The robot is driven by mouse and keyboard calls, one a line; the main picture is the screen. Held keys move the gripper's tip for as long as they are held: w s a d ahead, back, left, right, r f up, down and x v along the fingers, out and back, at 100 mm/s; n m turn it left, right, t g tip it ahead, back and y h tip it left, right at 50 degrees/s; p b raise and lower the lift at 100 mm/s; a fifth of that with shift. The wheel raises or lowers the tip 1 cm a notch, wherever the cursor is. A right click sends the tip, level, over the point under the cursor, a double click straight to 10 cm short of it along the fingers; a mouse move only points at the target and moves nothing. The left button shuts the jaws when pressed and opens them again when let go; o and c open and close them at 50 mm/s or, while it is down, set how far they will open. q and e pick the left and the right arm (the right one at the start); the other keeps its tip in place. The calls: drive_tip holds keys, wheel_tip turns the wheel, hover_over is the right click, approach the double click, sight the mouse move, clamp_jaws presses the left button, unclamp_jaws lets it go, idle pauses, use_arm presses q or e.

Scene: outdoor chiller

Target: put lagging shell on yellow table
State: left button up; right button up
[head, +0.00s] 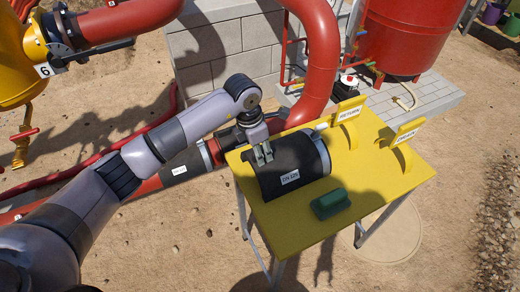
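The lagging shell (300,160) is a black half-cylinder with a pale inner rim and a white "DN 125" label. It appears to rest on the yellow table (272,226), arched side up, near the table's left end. My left gripper (263,156) points down at the shell's upper left part. Both grey fingertips show against the black surface, with a small gap between them. I cannot tell whether they clasp anything or only touch the shell. My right gripper is not in view.
A green block (333,203) lies on the table in front of the shell. Yellow stands with a "RETURN" sign (349,113) and a second sign (409,132) stand towards the back and right. Red pipes (318,70) and a block wall (222,45) are behind. The table's front right is clear.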

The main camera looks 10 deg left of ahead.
use_arm(q)
drive_tip(key=shift+r, duration=0.25)
wheel_tip(320, 180, up, 12)
drive_tip(key=s+a+b, duration=0.1)
drive_tip(key=b, duration=0.1)
drive_tip(key=shift+s+a+f, duration=0.15)
drive_tip(key=shift+a+f, duration=0.1)
drive_tip(key=shift+a, duration=0.15)
